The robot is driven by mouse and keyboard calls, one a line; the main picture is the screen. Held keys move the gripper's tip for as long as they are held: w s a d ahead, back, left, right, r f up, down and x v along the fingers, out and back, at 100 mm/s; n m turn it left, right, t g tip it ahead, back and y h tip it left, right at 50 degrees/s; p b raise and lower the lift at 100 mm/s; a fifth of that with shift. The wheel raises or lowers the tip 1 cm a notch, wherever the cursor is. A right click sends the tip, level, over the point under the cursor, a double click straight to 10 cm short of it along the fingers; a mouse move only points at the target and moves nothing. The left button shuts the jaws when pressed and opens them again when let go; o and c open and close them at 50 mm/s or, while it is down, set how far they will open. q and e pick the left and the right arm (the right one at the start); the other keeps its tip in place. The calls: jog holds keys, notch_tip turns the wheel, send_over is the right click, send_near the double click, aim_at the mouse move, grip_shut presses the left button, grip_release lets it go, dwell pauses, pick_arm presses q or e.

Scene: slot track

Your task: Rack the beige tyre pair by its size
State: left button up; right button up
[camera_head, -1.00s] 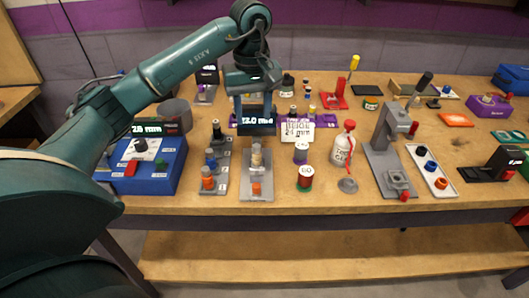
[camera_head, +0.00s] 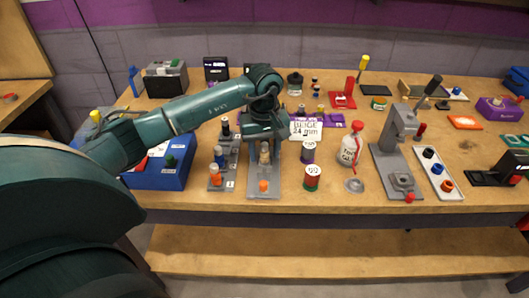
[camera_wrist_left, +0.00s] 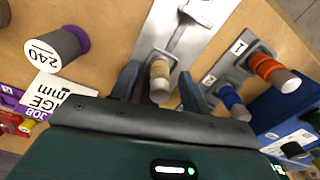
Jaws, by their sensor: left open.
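The beige tyre pair (camera_head: 264,155) sits on an upright peg on a grey plate (camera_head: 256,187); an orange piece stands at the plate's near end. In the left wrist view the beige pair (camera_wrist_left: 160,78) lies between the two fingers of my left gripper (camera_wrist_left: 160,90). The fingers are open, one on each side, with gaps visible. A grey rack (camera_head: 229,183) with numbered places stands just left of the plate, holding orange, blue and dark tyres. A white card (camera_head: 307,130) reads beige, 24 mm. My right gripper is not in view.
A blue box (camera_head: 160,176) stands left of the rack. Two labelled spools, one purple-grey (camera_head: 308,152) and one red-green (camera_head: 312,178), stand right of the plate. Farther right are a white bottle (camera_head: 349,150), a grey press (camera_head: 392,160) and a white tray (camera_head: 436,172).

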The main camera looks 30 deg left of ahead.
pick_arm(q)
jog(key=shift+c, duration=0.3)
grip_shut()
